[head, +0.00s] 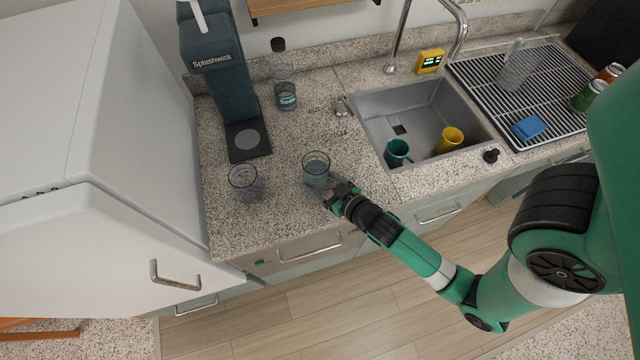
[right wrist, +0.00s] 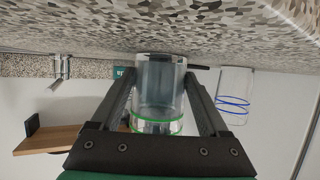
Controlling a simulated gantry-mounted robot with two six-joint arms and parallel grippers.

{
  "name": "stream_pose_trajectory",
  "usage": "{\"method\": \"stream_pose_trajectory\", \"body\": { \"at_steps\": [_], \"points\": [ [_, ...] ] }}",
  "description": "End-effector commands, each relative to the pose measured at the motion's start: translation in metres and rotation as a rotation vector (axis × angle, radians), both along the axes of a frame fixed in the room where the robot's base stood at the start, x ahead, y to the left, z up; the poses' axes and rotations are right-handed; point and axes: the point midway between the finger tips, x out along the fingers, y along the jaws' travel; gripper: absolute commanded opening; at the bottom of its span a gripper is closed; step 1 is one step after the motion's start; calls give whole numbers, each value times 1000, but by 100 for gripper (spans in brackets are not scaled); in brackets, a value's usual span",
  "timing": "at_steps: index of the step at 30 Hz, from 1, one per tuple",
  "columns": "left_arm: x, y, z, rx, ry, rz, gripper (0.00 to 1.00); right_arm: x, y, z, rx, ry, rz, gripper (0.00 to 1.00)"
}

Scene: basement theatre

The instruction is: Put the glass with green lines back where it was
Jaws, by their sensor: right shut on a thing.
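The glass with green lines (head: 316,165) is a clear tumbler over the granite counter, left of the sink, in the head view. In the right wrist view, where the picture looks upside down, the glass (right wrist: 158,100) stands between my fingers, with green rings near its rim. My right gripper (head: 322,186) is shut on it from the front right; it also shows in the right wrist view (right wrist: 160,80). The glass looks upright. I cannot tell whether its base touches the counter. My left gripper is not in view.
A glass with blue lines (head: 244,183) stands to the left; it also shows in the right wrist view (right wrist: 233,97). Behind are the Splashwick machine (head: 222,85) and a soda bottle (head: 285,90). The sink (head: 425,108) holds a teal mug (head: 397,153) and a yellow mug (head: 450,139).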

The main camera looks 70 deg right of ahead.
Motion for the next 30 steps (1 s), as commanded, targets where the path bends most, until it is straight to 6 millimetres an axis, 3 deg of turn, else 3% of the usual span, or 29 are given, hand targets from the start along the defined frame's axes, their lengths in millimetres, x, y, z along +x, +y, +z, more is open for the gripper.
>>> {"method": "stream_pose_trajectory", "body": {
  "at_steps": [9,10,13,23,30],
  "points": [
    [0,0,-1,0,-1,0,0,1,0,-1,-1,-3,0,6],
    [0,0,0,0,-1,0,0,0,0,-1,0,0,0,82],
    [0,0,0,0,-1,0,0,0,0,-1,1,1,0,100],
    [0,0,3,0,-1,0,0,-2,1,3,1,1,0,100],
    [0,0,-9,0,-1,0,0,-40,26,17,0,4,5,100]
  ]
}}
